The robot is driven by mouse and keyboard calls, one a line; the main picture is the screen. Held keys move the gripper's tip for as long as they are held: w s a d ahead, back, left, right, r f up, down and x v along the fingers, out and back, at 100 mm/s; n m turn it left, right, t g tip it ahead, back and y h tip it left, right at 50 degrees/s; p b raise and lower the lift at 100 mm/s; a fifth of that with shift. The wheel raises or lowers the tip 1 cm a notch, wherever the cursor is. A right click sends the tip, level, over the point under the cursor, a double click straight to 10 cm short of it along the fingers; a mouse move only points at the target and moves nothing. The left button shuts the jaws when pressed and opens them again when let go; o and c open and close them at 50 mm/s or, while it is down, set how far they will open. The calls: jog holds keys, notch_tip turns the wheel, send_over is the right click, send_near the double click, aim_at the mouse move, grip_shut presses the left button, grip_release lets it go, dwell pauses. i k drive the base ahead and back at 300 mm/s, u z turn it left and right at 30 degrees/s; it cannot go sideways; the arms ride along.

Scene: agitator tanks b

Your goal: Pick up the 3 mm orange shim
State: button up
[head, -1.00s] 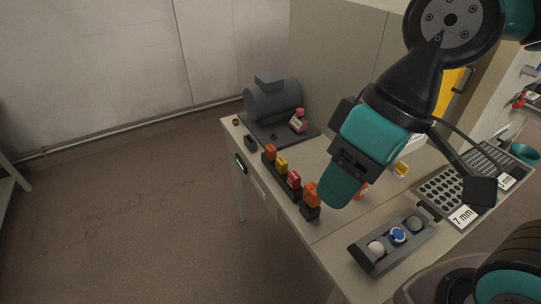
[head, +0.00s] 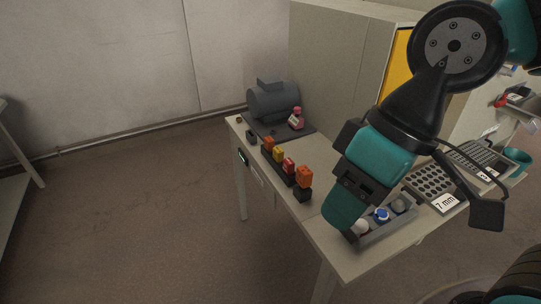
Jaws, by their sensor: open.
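Two orange pieces stand in a dark rack (head: 282,170) along the table's left edge. The near orange piece (head: 304,176) is at the rack's front end, and the far orange piece (head: 268,144) is at its back end. No thickness marking is readable, so I cannot tell which is the 3 mm orange shim. My gripper (head: 345,210) is open, to the right of the near orange piece and apart from it in the picture. It covers part of the tray with the balls.
A yellow piece (head: 278,154) and a red piece (head: 289,165) stand between the orange ones. A grey motor (head: 273,101) is at the back with a pink-capped bottle (head: 297,118). A perforated 7 mm tray (head: 432,186) is at right. Open floor lies left.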

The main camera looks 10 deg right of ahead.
aim_at(269, 142)
jog(key=u, duration=1.4)
jog(key=i, duration=2.8)
jog(key=z, duration=3.5)
jog(key=i, duration=0.5)
jog(key=z, duration=0.05)
